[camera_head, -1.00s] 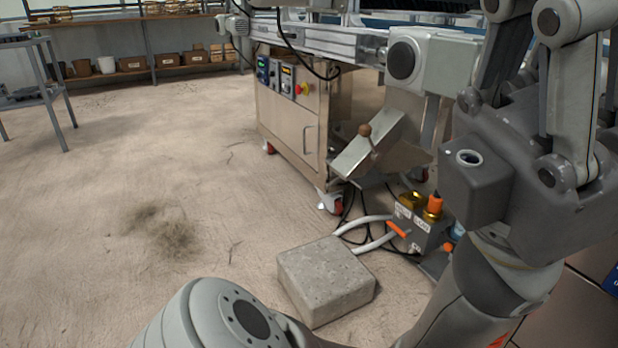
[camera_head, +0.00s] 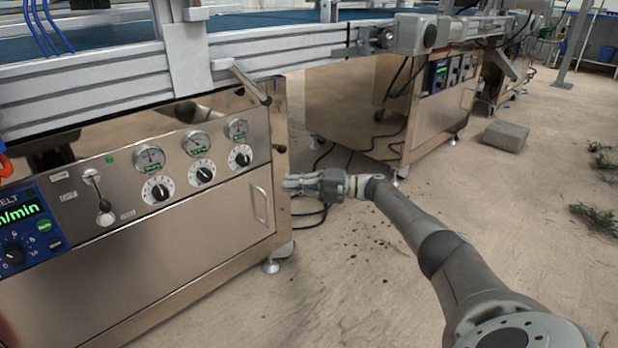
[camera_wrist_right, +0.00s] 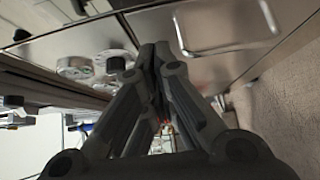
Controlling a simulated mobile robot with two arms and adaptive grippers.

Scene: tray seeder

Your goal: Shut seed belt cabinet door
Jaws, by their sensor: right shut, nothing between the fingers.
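The seed belt cabinet (camera_head: 130,262) is a steel unit under the conveyor, with a blue belt display on its panel. Its door (camera_head: 165,245) looks flush with the front in the head view, but I cannot tell if a small gap is left. The door's bar handle (camera_head: 260,204) is near its right edge; a handle also shows in the wrist view (camera_wrist_right: 228,52). My right gripper (camera_head: 288,184) is shut and empty beside the cabinet's right front edge, close to the handle. I cannot tell whether it touches the cabinet. My left gripper is not in view.
Dials and knobs (camera_head: 202,174) line the panel above the door, with a lever (camera_head: 250,82) above. A second cabinet (camera_head: 435,112) stands behind to the right. Cables (camera_head: 318,212) lie on the floor. A stone block (camera_head: 506,136) stands farther right. The floor in front is clear.

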